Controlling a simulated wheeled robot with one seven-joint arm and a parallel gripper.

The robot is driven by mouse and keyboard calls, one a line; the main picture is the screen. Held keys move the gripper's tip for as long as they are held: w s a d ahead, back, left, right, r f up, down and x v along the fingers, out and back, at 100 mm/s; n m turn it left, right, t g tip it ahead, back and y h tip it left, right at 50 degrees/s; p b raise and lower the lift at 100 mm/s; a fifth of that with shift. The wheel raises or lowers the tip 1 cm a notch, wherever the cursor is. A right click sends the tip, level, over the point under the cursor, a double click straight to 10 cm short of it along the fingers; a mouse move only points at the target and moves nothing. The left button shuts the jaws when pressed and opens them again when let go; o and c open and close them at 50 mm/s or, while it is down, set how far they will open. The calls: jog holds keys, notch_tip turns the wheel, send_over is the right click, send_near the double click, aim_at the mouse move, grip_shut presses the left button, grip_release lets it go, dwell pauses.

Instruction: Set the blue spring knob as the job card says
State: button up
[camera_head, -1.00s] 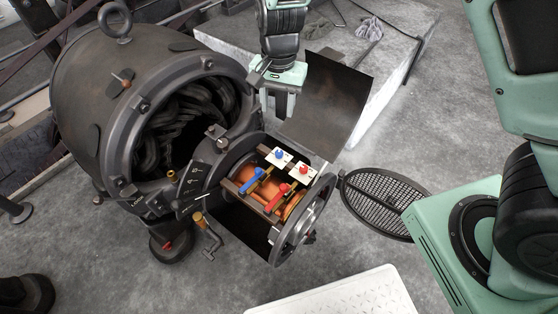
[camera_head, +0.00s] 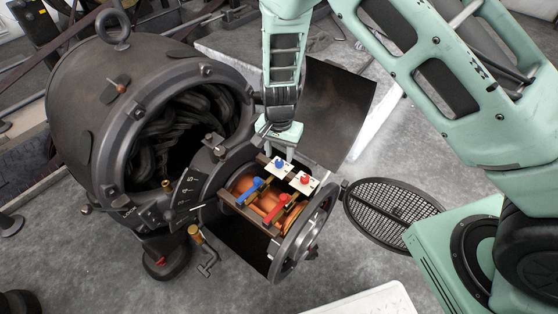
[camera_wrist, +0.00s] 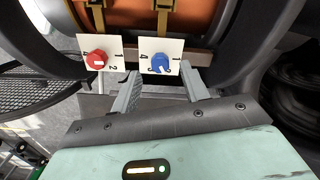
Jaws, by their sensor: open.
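The blue spring knob (camera_head: 280,163) sits on a white dial plate on the dynamo; in the wrist view the blue knob (camera_wrist: 161,62) shows between my fingertips, a little beyond them. The digits on its plate are partly hidden. My gripper (camera_wrist: 163,85) is open and empty; in the head view my gripper (camera_head: 283,150) is just behind the blue knob's plate. The red knob (camera_head: 304,178) is on a second plate to the right; the wrist view shows this red knob (camera_wrist: 97,58) left of my fingers. A dark card with white marks (camera_head: 188,188) is on the dynamo, too small to read.
A blue lever (camera_head: 252,190) and a red lever (camera_head: 277,209) stand in front of the plates over the copper drum. A raised dark cover (camera_head: 325,110) is close behind my gripper. A round mesh cover (camera_head: 392,213) hangs open at right.

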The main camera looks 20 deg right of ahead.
aim_at(279, 163)
jog(key=shift+f, duration=1.45)
grip_shut()
jog(key=shift+r+n, duration=0.1)
jog(key=shift+n, duration=0.2)
jog(key=shift+n+p, duration=0.5)
jog(key=shift+n, duration=0.5)
jog(key=n+p, duration=0.1)
jog(key=n, duration=0.2)
jog(key=shift+n+p, duration=0.3)
jog(key=n+p, duration=0.1)
jog(key=n, duration=0.4)
jog(key=shift+n+p, duration=0.3)
